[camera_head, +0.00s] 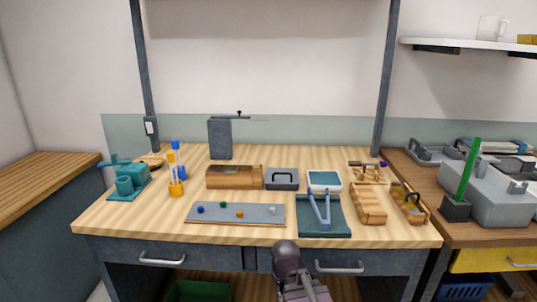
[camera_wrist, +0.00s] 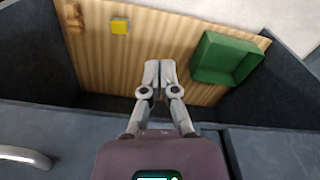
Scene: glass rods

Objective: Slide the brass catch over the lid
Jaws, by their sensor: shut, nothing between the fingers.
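A long wooden box (camera_head: 230,178) lies at the back middle of the bench, with a darker yellowish patch at its right end. A second wooden box (camera_head: 368,205) with a slatted-looking top sits at the right. I cannot make out for certain which part is the brass catch or which box's lid it belongs to. My gripper (camera_wrist: 160,66) is shut and empty in the wrist view, low at the bench front and apart from the boxes. In the head view my arm's end shows at the bottom middle, but the fingers are not clear.
A grey tray (camera_head: 235,222) with small coloured balls lies in front of the long box. A grey handled box (camera_head: 282,185), a teal stand (camera_head: 322,229) and an open wooden carrier (camera_head: 410,213) are near. Under the bench are a green bin (camera_wrist: 228,58) and a yellow block (camera_wrist: 120,26).

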